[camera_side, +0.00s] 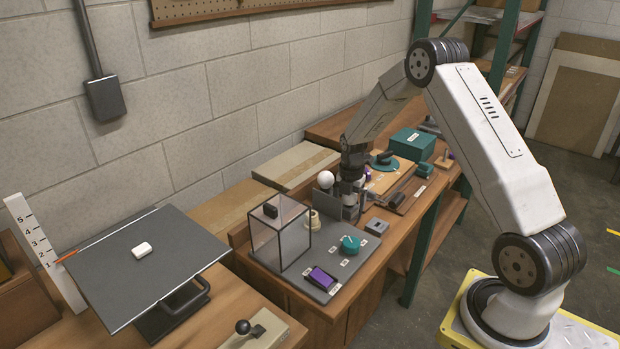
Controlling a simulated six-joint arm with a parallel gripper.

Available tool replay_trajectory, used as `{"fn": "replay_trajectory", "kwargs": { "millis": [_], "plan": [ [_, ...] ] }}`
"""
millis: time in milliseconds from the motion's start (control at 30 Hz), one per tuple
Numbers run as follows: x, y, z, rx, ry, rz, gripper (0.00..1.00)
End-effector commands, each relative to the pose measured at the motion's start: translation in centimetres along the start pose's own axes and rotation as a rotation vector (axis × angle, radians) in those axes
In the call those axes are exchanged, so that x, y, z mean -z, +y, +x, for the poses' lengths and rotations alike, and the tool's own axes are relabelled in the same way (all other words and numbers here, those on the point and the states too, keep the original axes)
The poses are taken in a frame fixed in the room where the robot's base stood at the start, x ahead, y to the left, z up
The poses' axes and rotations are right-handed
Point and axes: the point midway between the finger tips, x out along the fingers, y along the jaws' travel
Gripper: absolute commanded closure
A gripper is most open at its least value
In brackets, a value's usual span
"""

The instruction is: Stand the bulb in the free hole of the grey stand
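A white, round bulb (325,180) shows just left of my gripper, in front of a small grey block-like stand (324,201) or on top of it; I cannot tell which. Its lower part and the holes of the stand are too small to make out. My gripper (351,208) points down close beside them, to the right. Its fingers are dark and small here, so I cannot tell whether they are open or hold anything. A second pale round shape (361,179) shows partly behind my gripper.
A clear box (280,232) stands on the grey board left of the gripper. A teal knob (350,244), a purple block (321,278) and a cream ringed part (313,219) are near. A teal box (411,144) stands farther back. A tilted dark panel (150,262) is at left.

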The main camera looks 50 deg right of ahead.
Motion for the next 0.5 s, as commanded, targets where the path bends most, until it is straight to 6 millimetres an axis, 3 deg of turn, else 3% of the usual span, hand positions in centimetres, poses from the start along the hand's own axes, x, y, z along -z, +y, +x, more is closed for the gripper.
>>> {"fn": "replay_trajectory", "kwargs": {
  "millis": [333, 500],
  "plan": [
    [0.0, 0.0, -0.2, 0.000, 0.000, 0.000, 0.01],
    [0.0, 0.1, -1.3, -0.002, -0.002, 0.000, 0.01]
  ]
}}
